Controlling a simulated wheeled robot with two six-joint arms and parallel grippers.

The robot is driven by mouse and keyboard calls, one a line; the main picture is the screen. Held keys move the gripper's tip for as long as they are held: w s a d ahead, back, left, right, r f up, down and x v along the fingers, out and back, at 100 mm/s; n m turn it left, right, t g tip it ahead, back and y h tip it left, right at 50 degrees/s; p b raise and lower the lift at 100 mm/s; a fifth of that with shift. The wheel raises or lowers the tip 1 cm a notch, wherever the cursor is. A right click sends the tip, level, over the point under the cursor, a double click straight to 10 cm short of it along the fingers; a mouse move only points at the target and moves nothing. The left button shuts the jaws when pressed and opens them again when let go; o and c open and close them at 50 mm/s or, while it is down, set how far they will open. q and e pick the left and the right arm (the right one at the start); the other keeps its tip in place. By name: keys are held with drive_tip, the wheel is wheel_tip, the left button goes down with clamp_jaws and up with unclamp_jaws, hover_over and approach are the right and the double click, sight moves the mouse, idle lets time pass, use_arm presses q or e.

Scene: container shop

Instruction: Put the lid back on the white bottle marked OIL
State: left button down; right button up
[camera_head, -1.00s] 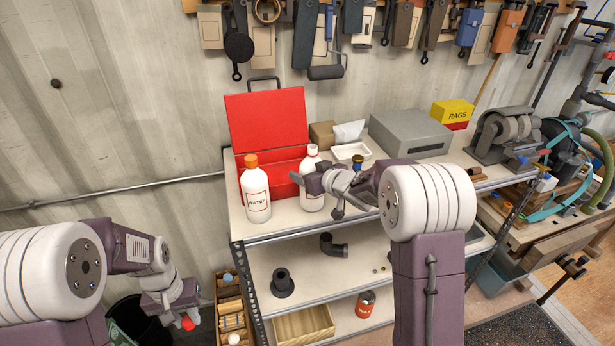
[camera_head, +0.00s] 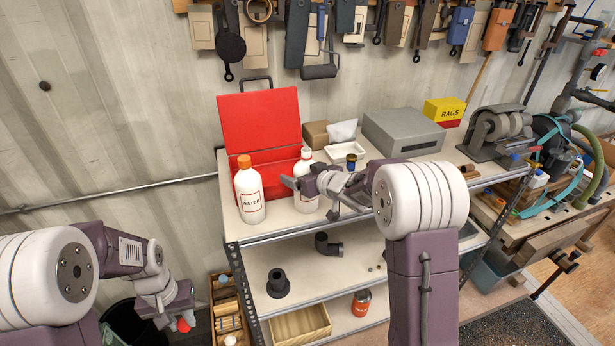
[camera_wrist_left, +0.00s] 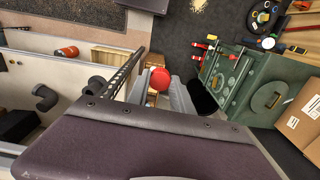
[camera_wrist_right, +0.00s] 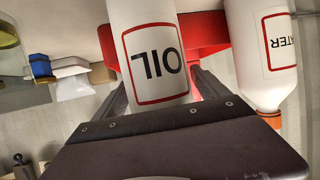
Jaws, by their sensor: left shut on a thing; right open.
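The white bottle marked OIL (camera_head: 307,199) stands upright on the shelf's top, its neck uncapped. Its label shows large and upside down in the right wrist view (camera_wrist_right: 154,62). My right gripper (camera_wrist_right: 165,88) is open with its fingers either side of this bottle; I cannot tell whether they touch it. The lid is well below and left of the bottle.
A white WATER bottle (camera_head: 249,191) with an orange cap stands just left of the OIL bottle. An open red toolbox (camera_head: 259,121) is behind both. The metal shelf unit (camera_head: 235,236) has lower shelves holding pipe fittings. A wooden crate (camera_head: 229,324) stands beside it below.

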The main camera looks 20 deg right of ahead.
drive_tip(key=v, duration=1.1)
drive_tip(key=shift+s, duration=0.35)
drive_tip(key=shift+r, duration=0.1)
drive_tip(key=s+d+f+m+g+h, duration=0.25)
drive_tip(key=s+f+g+h, duration=0.25)
drive_tip(key=s+f, duration=0.5)
drive_tip(key=s+a+f+g, duration=0.2)
drive_tip(key=s+f+g, duration=0.1)
drive_tip(key=s, duration=0.3)
drive_tip(key=s+a+f+m+g+y, duration=0.1)
drive_tip(key=s+a+f+g, duration=0.2)
drive_tip(key=s+f, duration=0.2)
drive_tip(key=shift+s+a+f+g, duration=0.2)
drive_tip(key=shift+s+a+g, duration=0.15)
drive_tip(key=shift+s, duration=0.75)
use_arm(q)
drive_tip(key=shift+f, duration=0.1)
use_arm(e)
drive_tip(key=shift+f, duration=0.1)
